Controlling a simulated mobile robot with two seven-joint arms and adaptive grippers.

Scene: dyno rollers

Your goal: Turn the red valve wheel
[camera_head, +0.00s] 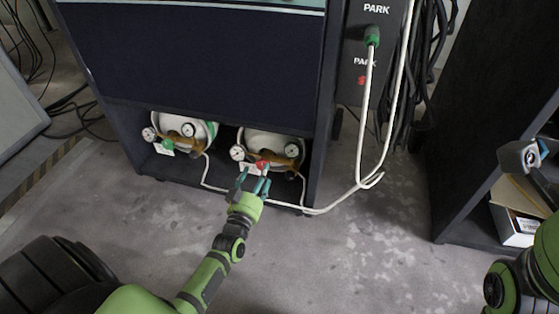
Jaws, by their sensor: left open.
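The red valve wheel (262,164) is small and sits on the front of the right-hand gas cylinder (262,144), low in a dark cabinet. My left gripper (254,178) is right in front of the wheel, with its teal fingers spread and open toward it. The fingertips partly cover the area below the wheel; I cannot tell whether they touch it.
Pressure gauges (292,150) flank the wheels. A white hose (330,208) loops over the floor at right. A dark shelf (470,190) stands at right. The floor in front is clear.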

